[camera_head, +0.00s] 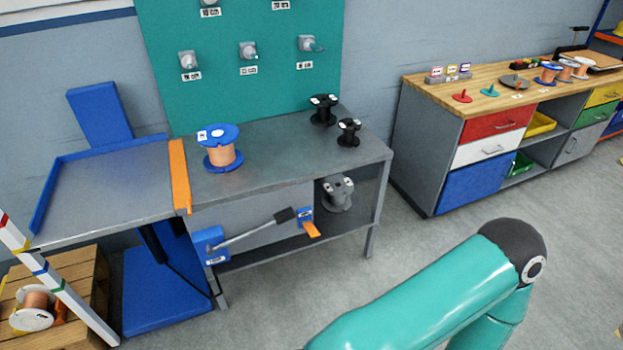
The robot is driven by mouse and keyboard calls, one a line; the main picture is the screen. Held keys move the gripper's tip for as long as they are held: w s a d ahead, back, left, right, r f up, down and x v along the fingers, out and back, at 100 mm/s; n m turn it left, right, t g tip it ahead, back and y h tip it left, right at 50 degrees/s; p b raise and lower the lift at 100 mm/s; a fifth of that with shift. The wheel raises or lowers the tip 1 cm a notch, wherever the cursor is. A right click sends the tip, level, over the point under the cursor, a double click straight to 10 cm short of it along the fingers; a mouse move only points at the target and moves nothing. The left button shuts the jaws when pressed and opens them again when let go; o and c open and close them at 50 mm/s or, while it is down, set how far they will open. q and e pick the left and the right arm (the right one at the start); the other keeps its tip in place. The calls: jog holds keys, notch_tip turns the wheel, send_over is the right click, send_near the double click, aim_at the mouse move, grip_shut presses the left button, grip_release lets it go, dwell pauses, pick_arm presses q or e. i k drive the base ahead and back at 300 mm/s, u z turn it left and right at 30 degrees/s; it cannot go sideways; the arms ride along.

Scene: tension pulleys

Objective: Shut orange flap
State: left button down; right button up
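The orange flap (180,176) is a long narrow strip at the seam between the grey tray-like surface (105,192) on the left and the grey metal bench (275,150). It runs from the back towards the front edge, and its front end reaches slightly past the bench top. I cannot tell its exact tilt. Nothing touches it. A teal arm of mine crosses the lower right, well away from the flap. Neither gripper shows.
A blue spool with copper wire (222,148) stands on the bench just right of the flap. Two black spools (323,110) stand farther right. A lever with a black grip (285,215) sticks out below the bench front. Open floor lies to the right.

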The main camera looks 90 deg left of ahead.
aim_at(180, 180)
jog(key=z, duration=1.65)
jog(key=i, duration=0.1)
jog(key=u, duration=3.2)
jog(key=i, duration=0.25)
jog(key=u, duration=2.05)
jog(key=k, duration=0.45)
jog(key=u, duration=0.4)
jog(key=i, duration=1.5)
jog(key=z, duration=0.25)
jog(key=k, duration=0.2)
jog(key=z, duration=0.05)
